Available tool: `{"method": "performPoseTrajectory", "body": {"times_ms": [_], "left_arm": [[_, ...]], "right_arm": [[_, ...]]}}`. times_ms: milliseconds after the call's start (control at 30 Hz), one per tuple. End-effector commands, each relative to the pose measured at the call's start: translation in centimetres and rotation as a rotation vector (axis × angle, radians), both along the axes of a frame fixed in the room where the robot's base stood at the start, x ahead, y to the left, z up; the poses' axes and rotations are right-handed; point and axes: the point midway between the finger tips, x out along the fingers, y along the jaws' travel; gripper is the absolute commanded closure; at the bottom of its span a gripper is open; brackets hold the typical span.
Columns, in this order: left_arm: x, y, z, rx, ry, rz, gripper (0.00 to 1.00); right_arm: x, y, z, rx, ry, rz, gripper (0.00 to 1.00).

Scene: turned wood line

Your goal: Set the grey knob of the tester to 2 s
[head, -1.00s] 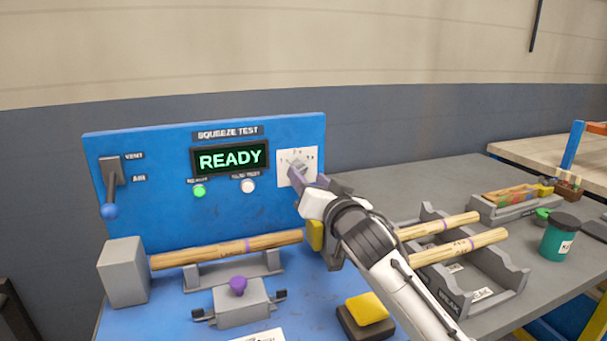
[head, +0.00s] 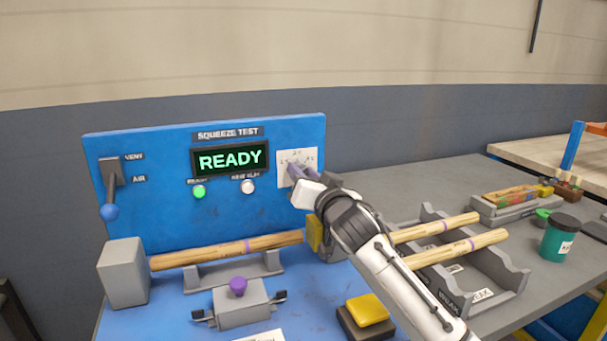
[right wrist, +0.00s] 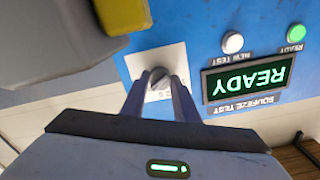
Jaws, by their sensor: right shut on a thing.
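The blue tester (head: 150,160) stands at the left of the bench, with a green READY display (head: 231,159). Its white dial plate (head: 284,168) is at the panel's right side. In the right wrist view the grey knob (right wrist: 158,77) sits on the dial plate (right wrist: 172,57), between the fingers of my right gripper (right wrist: 160,88), which is shut on it. In the head view my right gripper (head: 298,172) covers the knob. The dial marks are too small to read, so I cannot tell the setting. My left gripper is not in view.
A lever with a blue ball (head: 109,211) hangs at the panel's left. A wooden bar (head: 225,251) lies across the tester's front, behind a purple knob (head: 238,286). A yellow pad (head: 367,308) and a grey rack (head: 480,285) with wooden bars lie right.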

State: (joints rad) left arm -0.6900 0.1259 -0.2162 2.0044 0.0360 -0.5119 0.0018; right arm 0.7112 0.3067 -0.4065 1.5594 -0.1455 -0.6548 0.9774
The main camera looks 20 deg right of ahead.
Motion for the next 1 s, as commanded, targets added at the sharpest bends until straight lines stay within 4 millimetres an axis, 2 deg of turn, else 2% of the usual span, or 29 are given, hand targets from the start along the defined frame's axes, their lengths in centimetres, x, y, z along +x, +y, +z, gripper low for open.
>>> {"method": "performPoseTrajectory", "body": {"times_ms": [367,1000], "left_arm": [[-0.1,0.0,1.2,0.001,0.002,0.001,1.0],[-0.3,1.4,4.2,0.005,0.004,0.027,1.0]], "right_arm": [[0.0,0.0,0.2,-0.111,-0.002,0.0,0.95],[0.0,0.1,0.2,-0.683,-0.021,0.0,0.95]]}}
